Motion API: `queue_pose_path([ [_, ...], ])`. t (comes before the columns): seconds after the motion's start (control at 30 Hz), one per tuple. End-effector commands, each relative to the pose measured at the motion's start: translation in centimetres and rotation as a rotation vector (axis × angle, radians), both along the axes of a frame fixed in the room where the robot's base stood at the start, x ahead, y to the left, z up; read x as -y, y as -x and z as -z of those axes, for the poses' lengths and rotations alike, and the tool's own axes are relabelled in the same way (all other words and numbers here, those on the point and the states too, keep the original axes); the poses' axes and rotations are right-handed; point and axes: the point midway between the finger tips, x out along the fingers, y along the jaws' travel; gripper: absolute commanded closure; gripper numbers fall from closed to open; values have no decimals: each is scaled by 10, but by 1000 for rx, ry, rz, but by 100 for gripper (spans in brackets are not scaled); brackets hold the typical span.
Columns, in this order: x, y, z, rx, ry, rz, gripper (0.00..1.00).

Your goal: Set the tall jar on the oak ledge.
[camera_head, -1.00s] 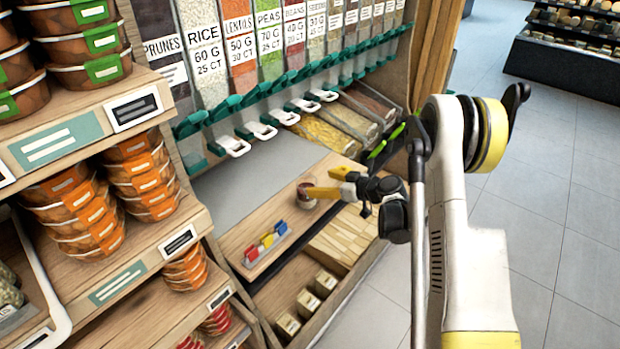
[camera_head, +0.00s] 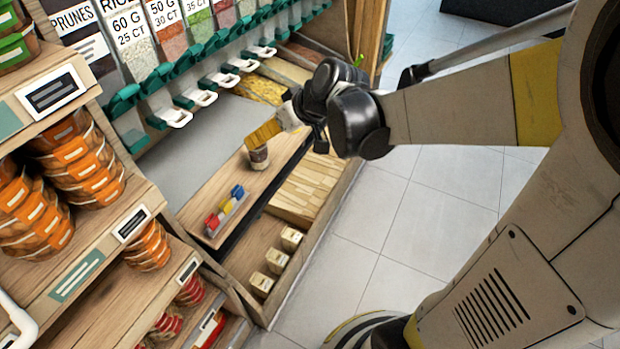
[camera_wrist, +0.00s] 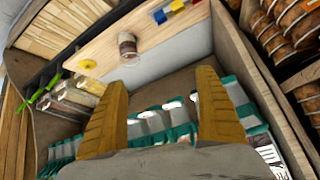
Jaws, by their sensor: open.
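A small jar (camera_head: 258,157) with dark contents and a pale label stands upright on the oak ledge (camera_head: 208,200), near the ledge's middle. It also shows in the wrist view (camera_wrist: 128,46), beside the grey surface. My gripper (camera_head: 258,136) has yellow fingers and is just above the jar in the head view, overlapping its top there. In the wrist view the fingers (camera_wrist: 162,82) are wide apart with nothing between them. The jar lies beyond the fingertips, apart from them.
Colored blocks in a small holder (camera_head: 225,210) sit on the ledge. A grey surface (camera_head: 210,140) lies behind it, under the dispensers with white spouts (camera_head: 179,117). A yellow disc (camera_wrist: 87,64) lies on the ledge. Shelves of orange-labelled tubs (camera_head: 80,165) stand at left.

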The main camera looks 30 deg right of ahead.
Motion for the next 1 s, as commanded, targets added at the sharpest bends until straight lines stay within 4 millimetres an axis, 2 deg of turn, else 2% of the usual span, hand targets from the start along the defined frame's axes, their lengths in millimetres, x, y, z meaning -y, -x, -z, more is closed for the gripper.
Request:
queue_pose_path([
  [0.03,-6,23,-9,-20,17,23,18],
  [0.2,-8,95,-25,-76,74,140,18],
  [0.3,-5,132,-28,-87,104,205,18],
  [0.43,1,166,-26,-89,132,270,18],
  [0.6,7,185,-23,-84,148,314,18],
  [1.0,7,187,-23,-84,149,321,18],
])
